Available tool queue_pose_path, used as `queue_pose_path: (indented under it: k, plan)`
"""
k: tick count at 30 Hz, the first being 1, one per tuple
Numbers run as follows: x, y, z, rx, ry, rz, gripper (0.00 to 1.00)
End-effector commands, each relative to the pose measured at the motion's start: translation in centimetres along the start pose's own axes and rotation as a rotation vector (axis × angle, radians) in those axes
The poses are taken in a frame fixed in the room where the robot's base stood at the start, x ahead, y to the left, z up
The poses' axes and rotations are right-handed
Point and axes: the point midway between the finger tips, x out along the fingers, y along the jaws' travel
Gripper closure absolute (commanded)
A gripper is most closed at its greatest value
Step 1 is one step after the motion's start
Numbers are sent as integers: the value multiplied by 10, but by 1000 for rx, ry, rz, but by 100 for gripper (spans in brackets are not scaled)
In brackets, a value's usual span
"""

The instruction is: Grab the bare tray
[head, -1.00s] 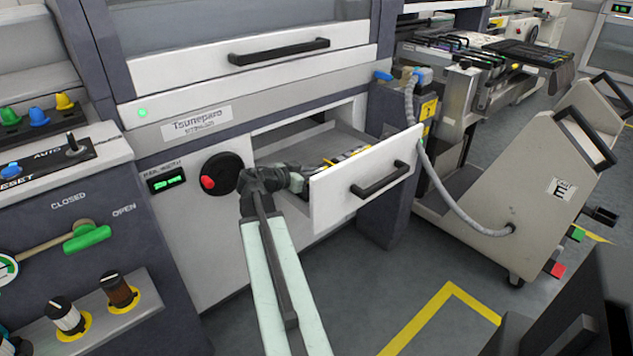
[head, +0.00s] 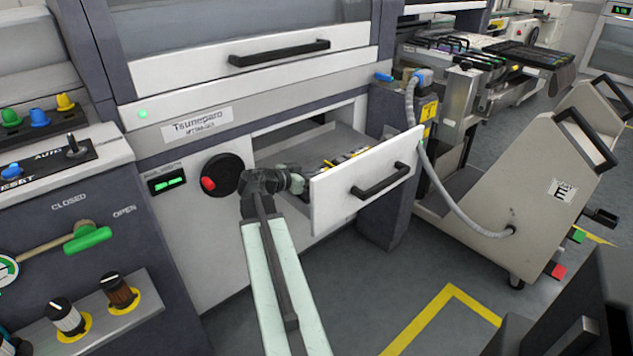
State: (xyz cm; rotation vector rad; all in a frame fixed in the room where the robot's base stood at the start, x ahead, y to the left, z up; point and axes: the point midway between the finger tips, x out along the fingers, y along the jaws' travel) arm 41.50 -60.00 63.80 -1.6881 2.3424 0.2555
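A drawer (head: 360,188) with a white front and black handle stands pulled out of the white and grey machine. Inside it lies a grey flat surface (head: 318,143), and small dark and yellow striped items (head: 347,158) show just behind the front panel. I cannot tell from this view which of these is the bare tray. My gripper (head: 299,184) is at the left end of the drawer, beside the front panel's left edge. Its fingertips are small and partly hidden there, so I cannot see whether they are open or hold anything.
A red-knobbed black dial (head: 222,175) is just left of my gripper. A beige trolley (head: 535,195) marked E stands at the right, joined by a grey hose (head: 440,180). A control panel with knobs (head: 66,316) is at the left.

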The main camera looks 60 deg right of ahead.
Motion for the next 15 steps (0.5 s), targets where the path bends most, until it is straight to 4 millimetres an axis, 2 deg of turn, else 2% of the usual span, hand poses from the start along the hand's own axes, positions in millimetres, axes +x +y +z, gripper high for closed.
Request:
queue_pose_path:
  k: [4,8,15]
  plan:
    - [-1,0,-3,0,0,0,100]
    - [-5,0,-16,0,1,0,100]
    - [-19,0,-62,0,1,0,100]
